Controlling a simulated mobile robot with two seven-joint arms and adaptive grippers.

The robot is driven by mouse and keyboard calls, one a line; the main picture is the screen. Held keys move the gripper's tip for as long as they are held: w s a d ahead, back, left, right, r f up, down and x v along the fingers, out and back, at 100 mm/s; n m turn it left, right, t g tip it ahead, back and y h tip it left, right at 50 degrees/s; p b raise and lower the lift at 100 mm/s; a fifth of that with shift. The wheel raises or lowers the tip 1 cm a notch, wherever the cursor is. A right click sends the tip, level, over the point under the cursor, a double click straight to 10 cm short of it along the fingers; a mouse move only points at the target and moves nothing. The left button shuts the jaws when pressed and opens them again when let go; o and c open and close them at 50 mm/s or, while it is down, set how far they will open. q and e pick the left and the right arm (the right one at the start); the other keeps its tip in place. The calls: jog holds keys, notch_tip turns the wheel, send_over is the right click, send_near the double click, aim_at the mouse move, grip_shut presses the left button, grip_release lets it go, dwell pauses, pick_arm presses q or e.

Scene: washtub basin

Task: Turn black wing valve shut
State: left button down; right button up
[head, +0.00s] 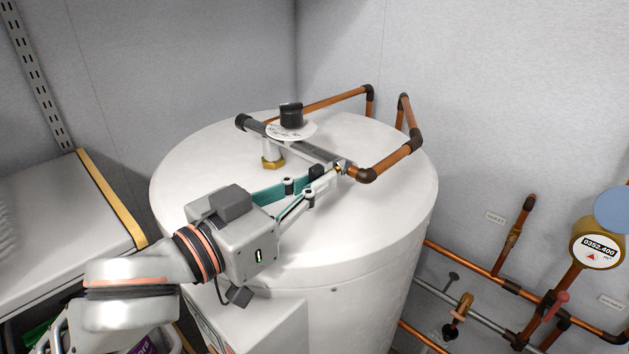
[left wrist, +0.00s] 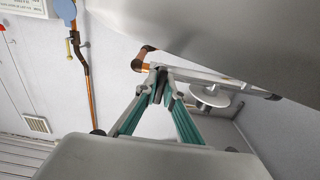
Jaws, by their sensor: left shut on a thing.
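My left gripper (head: 326,171) reaches over the white tank's top, with its fingertips at the brass fitting (head: 338,169) near the right end of the grey pipe. It is shut on a small dark piece there, which I take to be the black wing valve; the fingers hide most of it, so its angle cannot be told. In the left wrist view the fingertips (left wrist: 157,86) are close together beside the pipe. A black knob (head: 291,115) stands on a white dial further back, apart from the gripper. My right gripper is not in view.
The white tank (head: 200,170) fills the middle. Copper pipe (head: 395,157) bends up behind the grey pipe (head: 300,143). More pipes, small valves and a round meter (head: 597,243) are on the right wall. A white shelf (head: 60,225) stands at left.

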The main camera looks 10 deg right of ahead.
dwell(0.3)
pick_arm(q)
jog(key=c, duration=2.2)
grip_release()
jog(key=shift+o, duration=0.2)
